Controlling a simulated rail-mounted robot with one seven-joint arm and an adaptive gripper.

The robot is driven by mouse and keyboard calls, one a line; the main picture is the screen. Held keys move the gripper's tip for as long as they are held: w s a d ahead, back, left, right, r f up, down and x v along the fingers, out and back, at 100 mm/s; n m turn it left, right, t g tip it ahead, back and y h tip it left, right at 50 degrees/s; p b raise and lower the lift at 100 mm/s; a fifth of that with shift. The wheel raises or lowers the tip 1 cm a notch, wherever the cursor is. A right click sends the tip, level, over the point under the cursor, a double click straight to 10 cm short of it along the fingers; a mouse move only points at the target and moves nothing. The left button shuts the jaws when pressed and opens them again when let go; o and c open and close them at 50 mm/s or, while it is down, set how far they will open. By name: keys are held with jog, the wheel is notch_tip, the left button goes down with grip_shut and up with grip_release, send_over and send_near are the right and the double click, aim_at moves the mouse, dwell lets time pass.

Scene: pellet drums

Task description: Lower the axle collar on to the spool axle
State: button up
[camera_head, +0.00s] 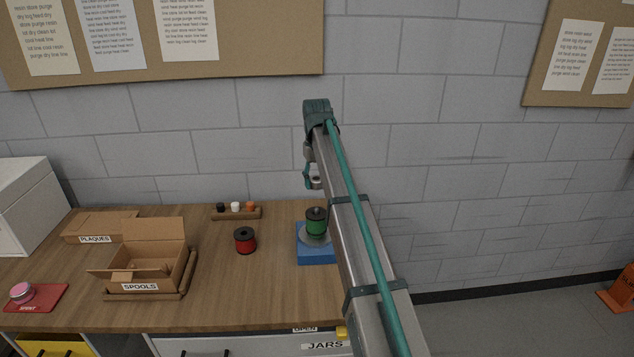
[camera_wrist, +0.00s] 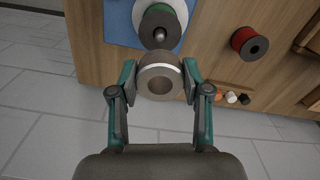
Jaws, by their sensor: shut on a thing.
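My gripper (camera_wrist: 160,78) is shut on the axle collar (camera_wrist: 158,60), a thick grey-brown ring with a pale band and a round hole. The collar (camera_head: 316,184) also shows in the head view, held above the spool axle and apart from it. The axle's rounded grey tip (camera_wrist: 159,36) sticks up from the green spool (camera_wrist: 163,18), which sits on a pale round plate on the blue base (camera_head: 317,257). In the head view the green spool (camera_head: 316,226) stands upright below the collar. My gripper (camera_head: 311,172) is partly hidden by my arm there.
A red spool (camera_head: 245,240) stands left of the blue base. Behind it is a wooden holder (camera_head: 237,214) with small black, white and orange pieces. A SPOOLS box (camera_head: 140,286), a PLAQUES box (camera_head: 95,239) and a red mat (camera_head: 45,300) lie further left.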

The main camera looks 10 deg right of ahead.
aim_at(317, 208)
jog(key=shift+r, duration=0.1)
jog(key=shift+f+b, duration=0.75)
jog(key=shift+f, duration=2.8)
jog(key=shift+f, duration=0.5)
jog(key=shift+f, duration=0.35)
jog(key=shift+f, duration=0.7)
jog(key=o, duration=1.2)
jog(key=shift+o, duration=0.2)
